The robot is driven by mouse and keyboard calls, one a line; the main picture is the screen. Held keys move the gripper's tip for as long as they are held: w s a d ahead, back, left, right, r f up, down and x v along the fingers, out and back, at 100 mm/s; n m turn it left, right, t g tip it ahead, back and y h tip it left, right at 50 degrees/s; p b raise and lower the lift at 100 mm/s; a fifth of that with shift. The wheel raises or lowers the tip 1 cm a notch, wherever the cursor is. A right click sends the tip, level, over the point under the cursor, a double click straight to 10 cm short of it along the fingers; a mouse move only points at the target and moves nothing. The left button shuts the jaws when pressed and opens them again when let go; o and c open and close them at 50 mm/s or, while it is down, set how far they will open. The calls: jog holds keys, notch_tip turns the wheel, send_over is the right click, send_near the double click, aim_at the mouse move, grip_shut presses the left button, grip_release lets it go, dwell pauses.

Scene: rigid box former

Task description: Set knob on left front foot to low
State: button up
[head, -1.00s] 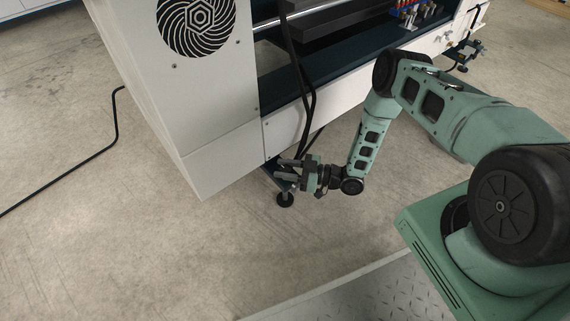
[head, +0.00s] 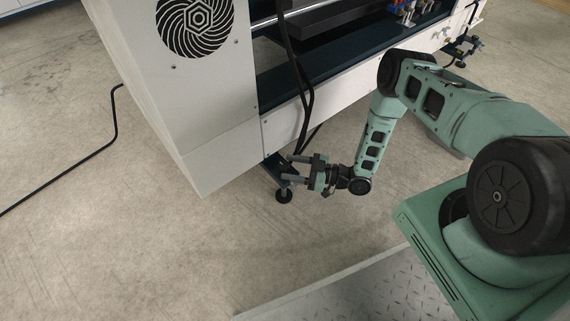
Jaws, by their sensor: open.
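The left front foot (head: 284,196) is a dark round pad on a short stem under the near lower corner of the white machine (head: 215,158). It stands on the concrete floor. A dark bracket (head: 272,168) joins it to the machine. My gripper (head: 289,168) is open, just right of the foot, with its fingers pointing left toward the stem and bracket. The fingers overlap the upper stem in this view, and I cannot tell whether they touch it. The knob on the foot is not clear; it is too small or hidden behind the fingers.
Black cables (head: 306,100) hang down the machine front just above my gripper. Another foot assembly (head: 462,46) stands at the far right end. A black cable (head: 62,182) lies on the floor at left. The floor in front of the foot is clear.

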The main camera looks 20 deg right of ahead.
jog(key=p+v, duration=0.3)
jog(key=v, duration=1.1)
jog(key=shift+s+p, duration=0.2)
jog(key=shift+p, duration=0.1)
jog(key=shift+d, duration=0.15)
